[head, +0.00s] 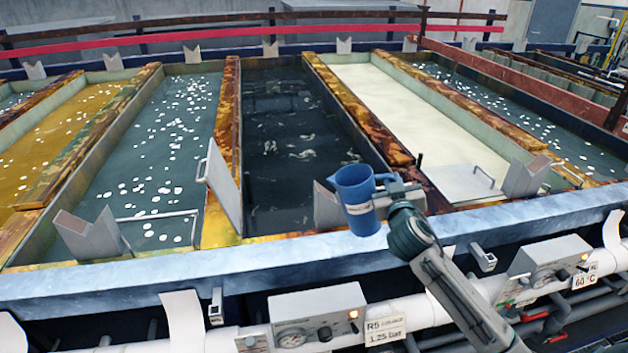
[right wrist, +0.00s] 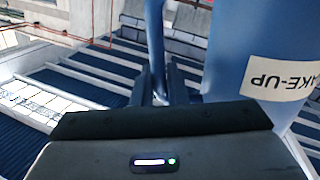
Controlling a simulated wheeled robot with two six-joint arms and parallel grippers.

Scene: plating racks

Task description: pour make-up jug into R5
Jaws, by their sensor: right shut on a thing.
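The blue make-up jug (head: 356,190) is upright, with a pale label, near the front right corner of the dark-liquid tank (head: 238,120). My right gripper (head: 388,186) is shut on the jug's handle, on the jug's right side. In the right wrist view, the handle (right wrist: 155,40) runs between the fingers (right wrist: 160,92), and the jug body (right wrist: 240,50) shows a "MAKE-UP" label (right wrist: 283,78) upside down. An R5 sign (head: 385,329) hangs on the pipe below the tanks' front rim, in front of the dark tank. The jug's contents are hidden. My left gripper is out of view.
A tank of grey-blue liquid with white floats (head: 185,105) lies left of the dark tank, a cream-coloured tank (head: 400,105) right. A pale panel (head: 223,185) leans at the dark tank's front left corner. A blue-grey front rim (head: 290,258) runs across, with control boxes below.

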